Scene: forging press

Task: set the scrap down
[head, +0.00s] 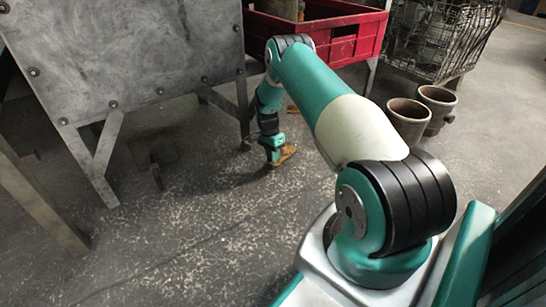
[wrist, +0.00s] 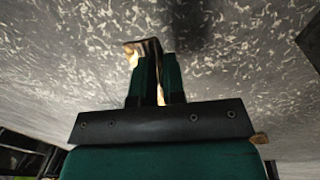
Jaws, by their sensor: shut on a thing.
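The scrap is a rusty brown-orange piece (head: 286,156) low over the speckled concrete floor, near the middle of the head view. My gripper (head: 273,157) points down and is shut on it. In the wrist view the scrap (wrist: 143,46) is pinched between the two dark green fingers of my gripper (wrist: 156,62), with its flat end sticking out past the tips. The floor fills the background close behind it. I cannot tell whether the scrap touches the floor. Part of it is hidden by the fingers.
A grey steel bench with a large plate side (head: 130,50) and legs stands left of my arm. A red bin (head: 325,40) stands behind. Two rusty cups (head: 408,115) and a wire cage (head: 435,40) are at the right.

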